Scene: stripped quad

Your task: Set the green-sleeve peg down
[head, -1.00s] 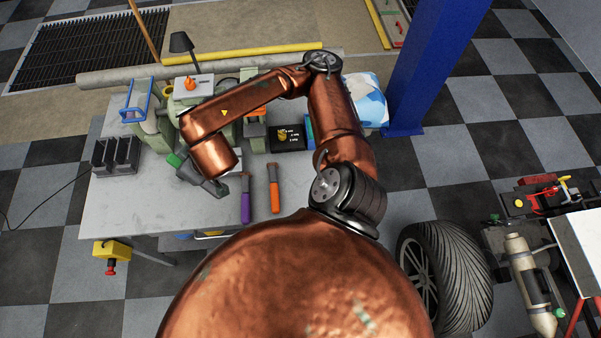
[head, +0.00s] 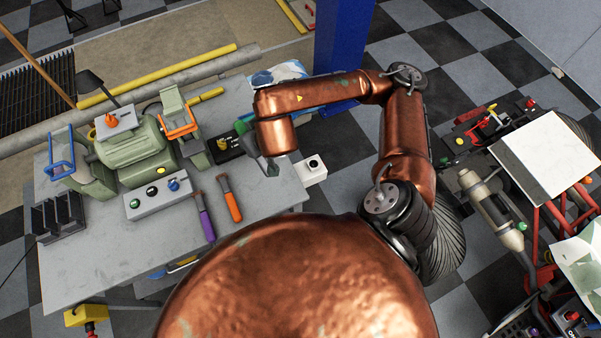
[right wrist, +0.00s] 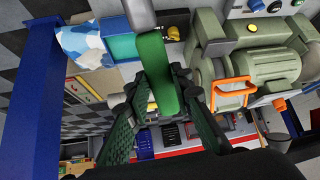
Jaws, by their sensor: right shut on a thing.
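The green-sleeve peg (right wrist: 157,72) is between the fingers of my right gripper (right wrist: 163,92) in the right wrist view, its grey shaft pointing to the top edge. In the head view a small green part of the peg (head: 242,127) shows beside my right gripper (head: 262,160), which is over the right side of the grey workbench (head: 110,235). The gripper is shut on the peg. My copper arm hides part of the bench there, and I cannot tell the peg's height above it. My left gripper is not in view.
A purple-handled tool (head: 205,218) and an orange-handled tool (head: 230,200) lie left of the gripper. A white box (head: 312,168) is at the right edge.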

